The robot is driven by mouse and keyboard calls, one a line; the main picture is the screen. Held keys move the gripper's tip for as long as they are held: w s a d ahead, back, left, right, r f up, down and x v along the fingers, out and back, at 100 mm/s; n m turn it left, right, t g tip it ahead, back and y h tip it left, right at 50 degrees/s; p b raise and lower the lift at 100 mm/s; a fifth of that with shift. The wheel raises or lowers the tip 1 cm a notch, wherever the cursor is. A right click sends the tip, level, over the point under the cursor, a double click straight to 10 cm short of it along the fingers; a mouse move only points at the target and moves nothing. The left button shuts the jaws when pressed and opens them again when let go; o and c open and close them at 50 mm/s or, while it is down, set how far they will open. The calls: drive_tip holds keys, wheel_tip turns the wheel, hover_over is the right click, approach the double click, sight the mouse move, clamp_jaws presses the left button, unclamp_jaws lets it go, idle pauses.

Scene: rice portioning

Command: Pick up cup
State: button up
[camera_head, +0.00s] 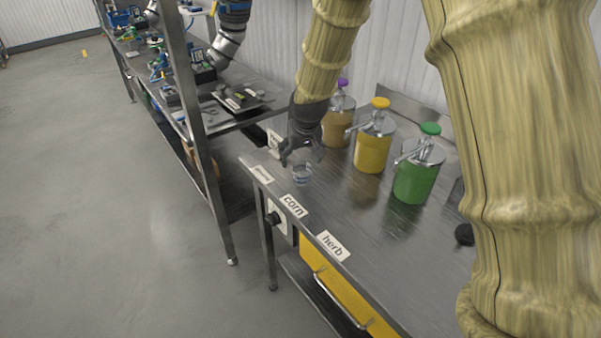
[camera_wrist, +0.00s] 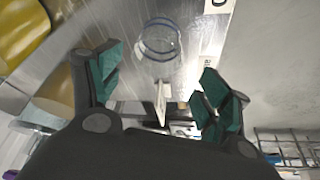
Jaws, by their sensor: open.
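A small clear cup (camera_head: 302,174) stands on the steel table (camera_head: 355,225) near its left edge, just behind the "corn" label. My gripper (camera_head: 300,152) is above and beside the cup, with its fingers pointing down. In the wrist view the cup (camera_wrist: 160,39) shows as a clear round shape beyond the fingertips, between their lines. My gripper (camera_wrist: 158,82) is open there, with its green-padded fingers well apart and nothing between them. I cannot tell the exact gap between the fingers and the cup.
Pump dispensers stand behind: a brown one with a purple top (camera_head: 338,122), a yellow one (camera_head: 373,145) and a green one (camera_head: 417,175). Labels "corn" (camera_head: 292,205) and "herb" (camera_head: 333,246) lie along the front edge. A cluttered bench (camera_head: 240,100) adjoins at the back left.

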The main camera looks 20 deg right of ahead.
sight(302, 166)
drive_tip(key=shift+w+d+f+p, duration=0.1)
drive_tip(key=shift+d+f+p, duration=0.1)
drive_tip(key=shift+f+p, duration=0.4)
drive_tip(key=shift+w+d+f+p, duration=0.15)
drive_tip(key=shift+f+p, duration=0.15)
drive_tip(key=shift+f, duration=0.6)
drive_tip(key=shift+x, duration=1.15)
drive_tip(key=shift+s, duration=0.2)
drive_tip(key=c, duration=1)
